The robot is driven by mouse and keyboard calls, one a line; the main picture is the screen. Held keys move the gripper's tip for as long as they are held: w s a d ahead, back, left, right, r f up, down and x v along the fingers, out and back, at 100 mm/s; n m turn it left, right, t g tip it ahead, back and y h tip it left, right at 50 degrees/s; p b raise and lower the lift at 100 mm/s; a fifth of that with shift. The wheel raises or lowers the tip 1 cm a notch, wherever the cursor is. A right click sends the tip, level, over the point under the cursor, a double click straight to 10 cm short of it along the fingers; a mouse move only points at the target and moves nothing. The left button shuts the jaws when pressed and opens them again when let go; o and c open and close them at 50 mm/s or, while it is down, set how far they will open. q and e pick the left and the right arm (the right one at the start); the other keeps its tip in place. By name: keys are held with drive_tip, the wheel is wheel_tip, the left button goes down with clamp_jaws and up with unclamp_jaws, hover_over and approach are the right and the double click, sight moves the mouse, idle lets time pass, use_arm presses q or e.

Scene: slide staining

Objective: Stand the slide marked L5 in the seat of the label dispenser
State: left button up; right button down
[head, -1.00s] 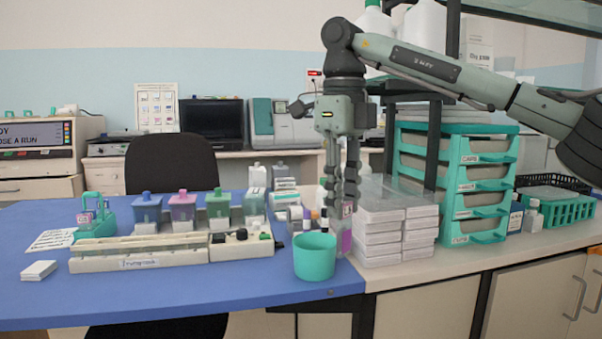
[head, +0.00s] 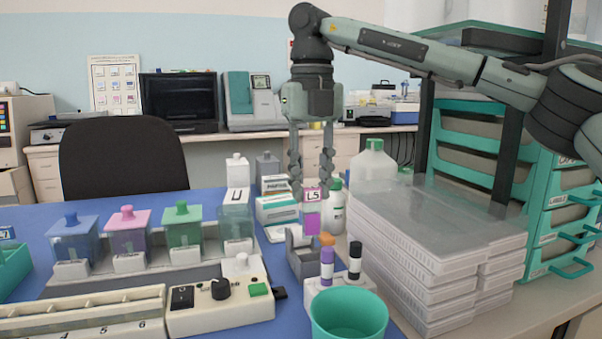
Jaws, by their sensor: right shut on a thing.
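The slide marked L5 (head: 312,222) hangs upright, its pink-bordered label at the top and a magenta patch below. My right gripper (head: 311,188) is shut on its top end, fingers pointing down. A small grey holder (head: 302,262), which looks like the label dispenser, stands on the blue bench mat just below and in front of the slide. The slide's lower end appears close to the holder's upper edge; I cannot tell whether they touch. The inside of the seat is not clear. My left gripper is not in view.
Two marker-like tubes stand in a white block (head: 338,292) in front of the holder, behind a teal cup (head: 349,316). Stacked clear trays (head: 420,262) rise close on the right. A control box (head: 219,305) and staining jars (head: 183,226) are left. A white bottle (head: 335,212) stands behind.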

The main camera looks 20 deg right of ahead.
sight(311, 201)
drive_tip(key=shift+s+f, duration=0.25)
drive_tip(key=shift+f, duration=1.4)
drive_tip(key=shift+w+f+b, duration=0.1)
drive_tip(key=shift+f+b, duration=0.15)
drive_tip(key=shift+b, duration=0.15)
drive_tip(key=shift+f+b, duration=0.3)
drive_tip(key=shift+f, duration=0.1)
drive_tip(key=shift+f+b, duration=0.4)
drive_tip(key=shift+f, duration=0.3)
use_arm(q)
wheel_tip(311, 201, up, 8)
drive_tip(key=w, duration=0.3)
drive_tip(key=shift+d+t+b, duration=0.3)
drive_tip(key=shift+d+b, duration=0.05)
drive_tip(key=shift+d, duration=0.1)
use_arm(e)
drive_tip(key=shift+f, duration=0.45)
